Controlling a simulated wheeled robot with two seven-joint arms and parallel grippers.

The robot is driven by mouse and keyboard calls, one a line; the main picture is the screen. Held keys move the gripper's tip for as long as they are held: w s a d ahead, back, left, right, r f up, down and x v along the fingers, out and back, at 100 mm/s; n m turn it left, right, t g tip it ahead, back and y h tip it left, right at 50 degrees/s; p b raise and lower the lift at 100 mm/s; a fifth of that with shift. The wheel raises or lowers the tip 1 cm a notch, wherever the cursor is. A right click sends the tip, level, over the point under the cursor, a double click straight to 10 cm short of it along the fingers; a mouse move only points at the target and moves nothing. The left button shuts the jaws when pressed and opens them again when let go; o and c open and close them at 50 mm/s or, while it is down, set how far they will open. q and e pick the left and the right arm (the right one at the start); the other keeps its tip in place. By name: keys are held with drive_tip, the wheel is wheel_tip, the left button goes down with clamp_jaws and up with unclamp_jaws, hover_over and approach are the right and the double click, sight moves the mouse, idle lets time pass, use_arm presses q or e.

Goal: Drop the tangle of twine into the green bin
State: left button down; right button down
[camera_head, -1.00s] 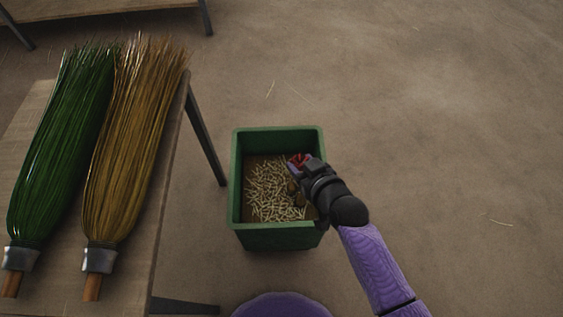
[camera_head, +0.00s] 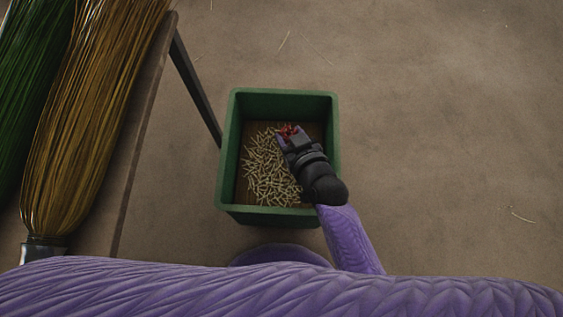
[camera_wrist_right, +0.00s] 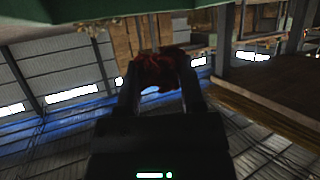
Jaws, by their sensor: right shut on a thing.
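The green bin (camera_head: 228,150) stands on the floor at the middle of the head view. Several pale short pieces lie on its brown bottom. My right gripper (camera_head: 284,134) reaches over the bin from the lower right and is shut on the red tangle of twine (camera_head: 288,130). The twine shows in the right wrist view as a dark red clump (camera_wrist_right: 160,68) between the two fingers. In the head view it appears over the bin's opening; its exact height is hard to tell. My left gripper is out of view.
A table (camera_head: 135,150) stands at left, bearing a green broom head (camera_head: 35,90) and a golden-brown broom head (camera_head: 95,110). A table leg (camera_head: 195,90) is left of the bin. The floor (camera_head: 450,130) to the right is clear. A purple part of mine spans the bottom.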

drive_tip(key=shift+c, duration=0.6)
unclamp_jaws()
drive_tip(key=shift+r, duration=0.1)
use_arm(q)
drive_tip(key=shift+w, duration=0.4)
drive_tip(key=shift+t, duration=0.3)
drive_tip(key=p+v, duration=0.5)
drive_tip(key=p, duration=0.1)
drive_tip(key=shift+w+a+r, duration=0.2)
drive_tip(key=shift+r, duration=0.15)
use_arm(e)
drive_tip(key=v, duration=1)
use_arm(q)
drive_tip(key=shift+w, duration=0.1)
